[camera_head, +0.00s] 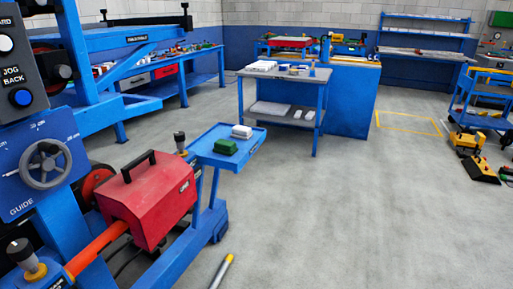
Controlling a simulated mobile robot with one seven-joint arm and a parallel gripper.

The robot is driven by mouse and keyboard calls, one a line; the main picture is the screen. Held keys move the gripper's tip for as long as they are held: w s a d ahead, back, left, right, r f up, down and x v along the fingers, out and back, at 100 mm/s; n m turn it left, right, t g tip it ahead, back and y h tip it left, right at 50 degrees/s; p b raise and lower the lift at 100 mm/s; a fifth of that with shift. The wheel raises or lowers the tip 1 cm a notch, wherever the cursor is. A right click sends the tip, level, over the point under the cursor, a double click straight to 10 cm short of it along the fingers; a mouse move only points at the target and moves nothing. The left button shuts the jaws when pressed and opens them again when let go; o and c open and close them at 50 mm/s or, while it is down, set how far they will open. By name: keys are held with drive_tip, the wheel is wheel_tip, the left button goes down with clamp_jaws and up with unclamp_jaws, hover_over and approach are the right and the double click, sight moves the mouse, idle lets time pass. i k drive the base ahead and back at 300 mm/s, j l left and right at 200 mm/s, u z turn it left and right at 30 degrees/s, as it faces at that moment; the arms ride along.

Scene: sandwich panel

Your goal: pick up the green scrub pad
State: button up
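The green scrub pad (225,147) lies on a small blue tray (205,158) attached to a blue machine at the left-centre of the head view. It looks like a small green block. A white block (241,131) lies just behind it on the same tray, a little to the right. The pad's top and near side are visible and nothing covers it. My gripper is not in view.
A red box with a black handle (150,200) stands on the machine left of the tray. A black-topped knob (180,142) rises beside the tray. A grey rod with a yellow band (222,270) shows at the bottom edge.

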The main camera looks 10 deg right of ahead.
sight(222, 146)
drive_tip(key=i+l+u, duration=0.3)
drive_tip(key=i+l, duration=1.3)
drive_tip(key=i, duration=0.2)
drive_tip(key=i+l, duration=0.15)
drive_tip(key=i, duration=0.15)
